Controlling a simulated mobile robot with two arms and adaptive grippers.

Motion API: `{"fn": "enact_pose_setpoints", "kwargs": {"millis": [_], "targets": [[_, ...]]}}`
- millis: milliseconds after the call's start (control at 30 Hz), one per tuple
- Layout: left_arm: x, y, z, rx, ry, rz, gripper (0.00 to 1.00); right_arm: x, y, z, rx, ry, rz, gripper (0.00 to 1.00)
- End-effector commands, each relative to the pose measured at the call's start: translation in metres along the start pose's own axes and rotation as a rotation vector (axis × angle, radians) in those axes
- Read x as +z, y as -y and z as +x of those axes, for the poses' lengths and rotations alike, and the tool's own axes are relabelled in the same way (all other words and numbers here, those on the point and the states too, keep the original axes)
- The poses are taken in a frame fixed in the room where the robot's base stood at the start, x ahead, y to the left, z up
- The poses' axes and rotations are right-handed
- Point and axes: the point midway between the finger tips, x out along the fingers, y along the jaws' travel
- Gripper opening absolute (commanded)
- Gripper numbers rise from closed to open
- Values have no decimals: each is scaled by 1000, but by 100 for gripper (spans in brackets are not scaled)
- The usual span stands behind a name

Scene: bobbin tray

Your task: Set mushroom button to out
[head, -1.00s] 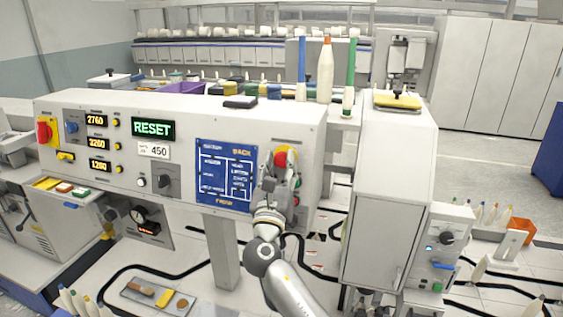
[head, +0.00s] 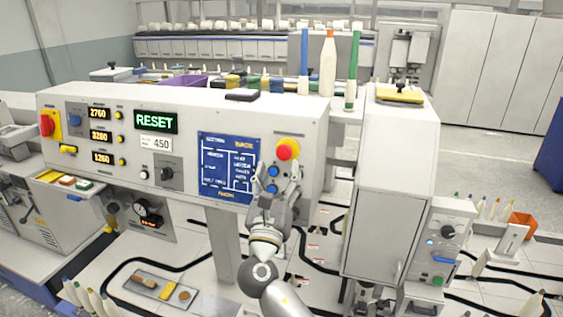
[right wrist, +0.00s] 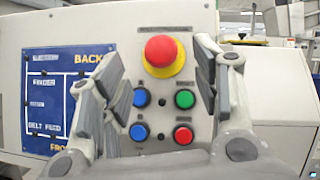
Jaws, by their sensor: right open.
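The red mushroom button (head: 286,149) with its yellow collar is on the right part of the white control panel (head: 318,130). It also shows in the right wrist view (right wrist: 161,53), above two blue, one green and one red small button. My right gripper (head: 279,180) is open, just below the mushroom button in the head view. In the right wrist view its fingers (right wrist: 160,75) stand apart on both sides of the button column with nothing between them. I cannot tell from these views whether the button is in or out. My left gripper is not in view.
A blue diagram panel (head: 228,165) and a black rotary knob (head: 167,174) are left of the button. A white cabinet (head: 390,190) stands to the right of the panel. Bobbins, including an orange-tipped one (head: 328,70), stand behind the panel top.

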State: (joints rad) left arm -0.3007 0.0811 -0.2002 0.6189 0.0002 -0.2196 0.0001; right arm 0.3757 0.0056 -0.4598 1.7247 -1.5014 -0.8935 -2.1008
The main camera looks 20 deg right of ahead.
Motion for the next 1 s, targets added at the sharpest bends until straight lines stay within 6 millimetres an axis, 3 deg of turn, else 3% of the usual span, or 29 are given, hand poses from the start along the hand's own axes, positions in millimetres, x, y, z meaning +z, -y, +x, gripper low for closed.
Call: {"fn": "enact_pose_setpoints", "kwargs": {"millis": [100, 333, 800, 900, 1000], "targets": [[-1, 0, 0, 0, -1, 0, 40, -1, 0, -27, 2, -2, 0, 57], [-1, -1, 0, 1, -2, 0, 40, 0, 0, -62, 1, -1, 0, 57], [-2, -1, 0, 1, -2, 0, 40, -1, -1, -71, 3, -2, 2, 57], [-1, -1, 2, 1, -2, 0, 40, -20, -8, -73, 27, -37, 25, 57], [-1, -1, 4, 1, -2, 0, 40, -65, -25, -81, 83, -126, 94, 57]]}}
